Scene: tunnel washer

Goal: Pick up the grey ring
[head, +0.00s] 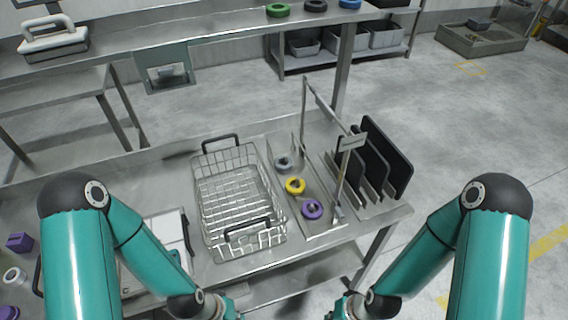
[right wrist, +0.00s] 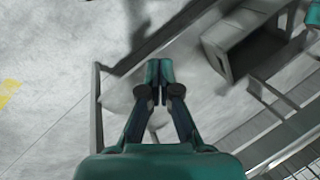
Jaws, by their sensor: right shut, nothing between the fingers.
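The grey ring (head: 284,163) lies in a narrow metal tray (head: 325,232) on the steel table, to the right of the wire basket. It is the farthest of three rings in a row, with a yellow ring (head: 295,186) and a purple ring (head: 312,209) nearer to me. In the right wrist view my right gripper (right wrist: 159,68) is shut and empty, with floor and table parts beyond it. In the head view both arms end at the bottom edge, well short of the rings, and the left gripper's fingers are out of the picture.
A wire basket (head: 212,215) with black handles stands left of the tray. A metal frame with a label plate (head: 352,142) rises beside the rings, and black panels (head: 385,160) stand upright at right. Green (head: 277,11), black (head: 316,6) and blue (head: 349,4) rings lie on the back shelf.

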